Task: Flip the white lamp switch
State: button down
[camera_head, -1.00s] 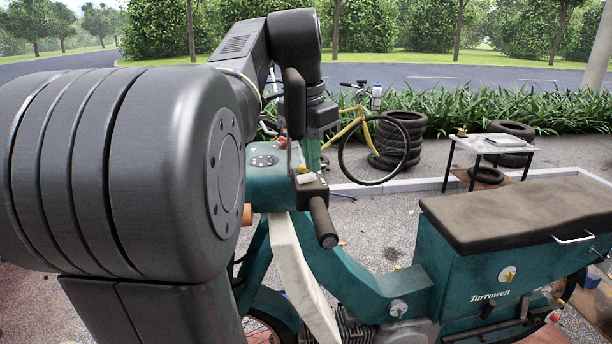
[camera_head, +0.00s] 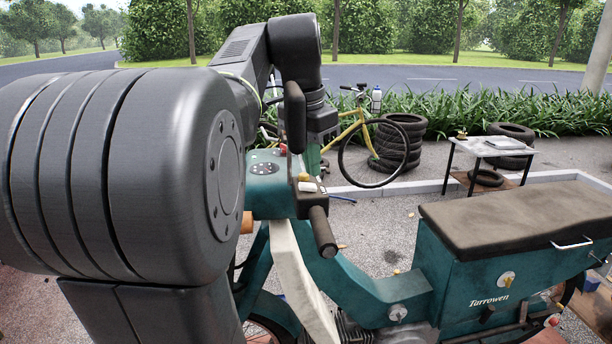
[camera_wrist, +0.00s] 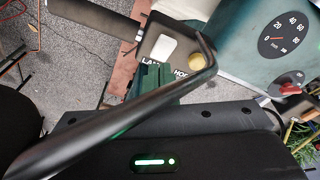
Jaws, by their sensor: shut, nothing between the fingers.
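The white lamp switch (camera_wrist: 163,48) sits on the dark handlebar pod beside a partly covered "LAMP" label in the wrist view. It also shows small in the head view (camera_head: 307,187). The yellow horn button (camera_wrist: 195,72) lies to its right, partly behind the black mirror stem (camera_wrist: 120,115). My gripper (camera_wrist: 152,70) is shut and empty, with its greenish fingers just below the switch in the picture. The fingers cover part of the label. I cannot tell whether they touch the pod. In the head view the mirror and my arm hide the fingertips.
The mirror stem crosses close in front of my gripper. The handlebar grip (camera_head: 322,232) sticks out toward the camera. The moped seat (camera_head: 520,215) lies to the right.

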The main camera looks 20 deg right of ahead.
aim_at(312, 185)
jog(key=shift+r, duration=2.5)
